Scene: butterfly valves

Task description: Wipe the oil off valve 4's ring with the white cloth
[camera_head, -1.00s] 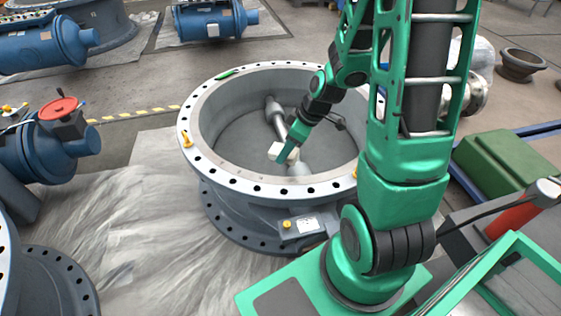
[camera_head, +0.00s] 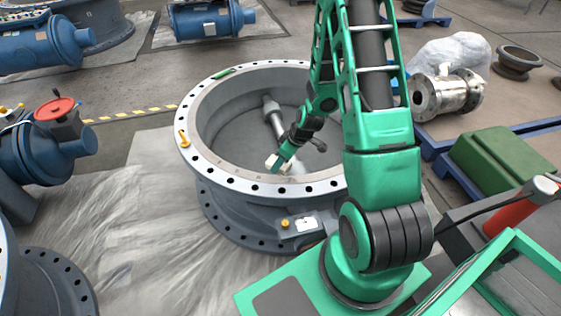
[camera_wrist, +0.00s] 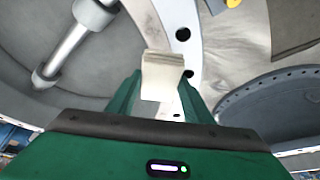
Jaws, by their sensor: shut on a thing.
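The valve's round ring (camera_head: 205,152) stands in the middle of the head view, with bolt holes around its pale flange. A grey shaft (camera_head: 275,120) lies across the inside of its bore. My gripper (camera_head: 277,166) is over the near inner edge of the ring. It is shut on a folded white cloth (camera_wrist: 162,76), which sticks out beyond the fingers in the wrist view. The cloth also shows as a small pale block in the head view (camera_head: 272,161). I cannot tell whether the cloth touches the ring. I see no clear oil patch.
A green tool (camera_head: 222,72) and a yellow fitting (camera_head: 183,138) sit on the flange. A blue valve with a red handwheel (camera_head: 55,110) stands at left. A green box (camera_head: 495,160) and a metal valve (camera_head: 445,95) are at right. Plastic sheeting (camera_head: 140,230) covers the floor in front.

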